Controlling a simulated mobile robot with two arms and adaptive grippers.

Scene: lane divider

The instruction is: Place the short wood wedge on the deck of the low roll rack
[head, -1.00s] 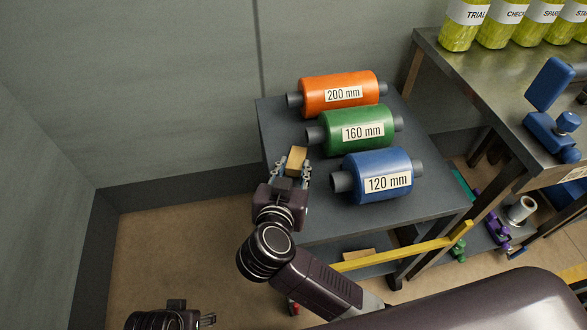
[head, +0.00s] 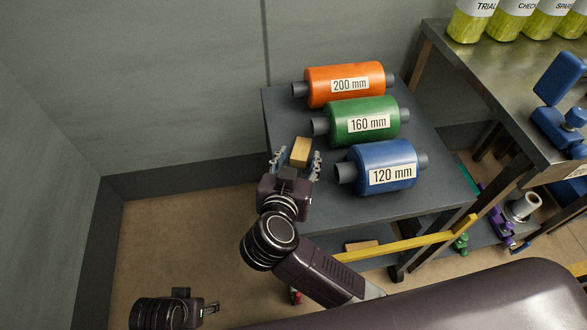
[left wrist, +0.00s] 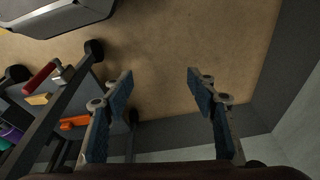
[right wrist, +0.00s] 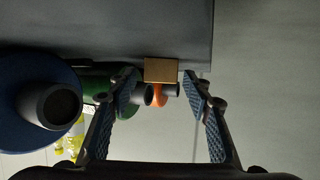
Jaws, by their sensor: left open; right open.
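The short wood wedge (head: 301,152) is a small tan block on the grey deck of the low roll rack (head: 330,215), near its left edge, left of the green roll. In the right wrist view the wedge (right wrist: 160,70) rests against the deck (right wrist: 100,25), just beyond the fingertips. My right gripper (head: 297,164) is open, its fingers either side of the wedge's near end with gaps. My left gripper (left wrist: 160,75) is open and empty over bare floor; in the head view it shows at the bottom left.
An orange 200 mm roll (head: 345,84), a green 160 mm roll (head: 364,121) and a blue 120 mm roll (head: 383,167) lie on the deck. A yellow bar (head: 405,245) runs along the front. A metal table (head: 470,75) stands right.

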